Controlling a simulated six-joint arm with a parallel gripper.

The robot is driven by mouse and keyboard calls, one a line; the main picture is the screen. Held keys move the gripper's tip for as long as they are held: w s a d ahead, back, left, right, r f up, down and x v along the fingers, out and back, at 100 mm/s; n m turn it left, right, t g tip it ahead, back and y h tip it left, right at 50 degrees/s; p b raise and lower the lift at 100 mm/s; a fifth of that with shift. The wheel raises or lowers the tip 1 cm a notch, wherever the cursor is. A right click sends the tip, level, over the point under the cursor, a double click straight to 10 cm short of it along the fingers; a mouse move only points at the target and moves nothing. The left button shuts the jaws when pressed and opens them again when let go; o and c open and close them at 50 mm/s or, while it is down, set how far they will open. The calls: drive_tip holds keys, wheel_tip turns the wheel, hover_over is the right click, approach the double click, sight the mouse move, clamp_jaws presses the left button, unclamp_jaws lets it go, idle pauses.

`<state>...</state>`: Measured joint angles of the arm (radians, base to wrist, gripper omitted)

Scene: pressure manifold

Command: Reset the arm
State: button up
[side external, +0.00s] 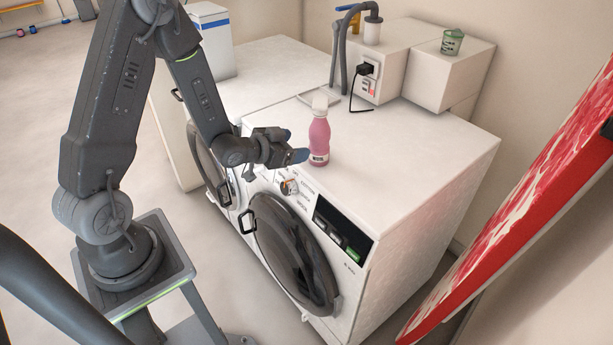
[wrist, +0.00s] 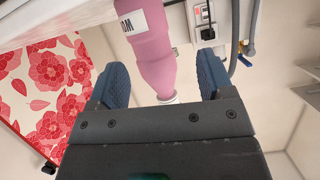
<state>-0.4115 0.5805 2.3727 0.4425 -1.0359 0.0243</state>
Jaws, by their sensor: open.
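My gripper (side external: 296,145) is open at the front edge of the right washing machine's top, just left of a pink bottle (side external: 319,139). The bottle stands upright, with a white cap and a small white label. In the wrist view, the two blue finger pads of my gripper (wrist: 161,66) are spread wide. The pink bottle (wrist: 152,45) shows between and beyond them, appearing upside down, with visible gaps on both sides. I cannot tell how far the bottle reaches in between the pads.
The right washing machine (side external: 420,160) has a round dark door and a control panel below my gripper. White boxes (side external: 400,60) with a hose, black plug and green cup (side external: 452,42) stand behind. A red patterned board (side external: 530,190) leans at the right. The machine top right of the bottle is clear.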

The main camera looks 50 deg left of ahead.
drive_tip(key=s+d+r+g+y, duration=0.1)
drive_tip(key=s+d+r+g, duration=0.15)
drive_tip(key=r, duration=0.45)
drive_tip(key=s+d+r+g+y, duration=0.1)
drive_tip(key=s+d+r+g, duration=0.2)
drive_tip(key=r, duration=0.4)
drive_tip(key=s+d+r+g+h, duration=0.1)
drive_tip(key=s+d+r, duration=0.1)
drive_tip(key=s, duration=0.6)
drive_tip(key=s+d+r+n+g+h, duration=0.1)
drive_tip(key=s+d+r, duration=0.2)
drive_tip(key=s, duration=0.5)
drive_tip(key=shift+s+d+r+g, duration=0.2)
drive_tip(key=shift+d+g, duration=0.15)
drive_tip(key=shift+d, duration=0.2)
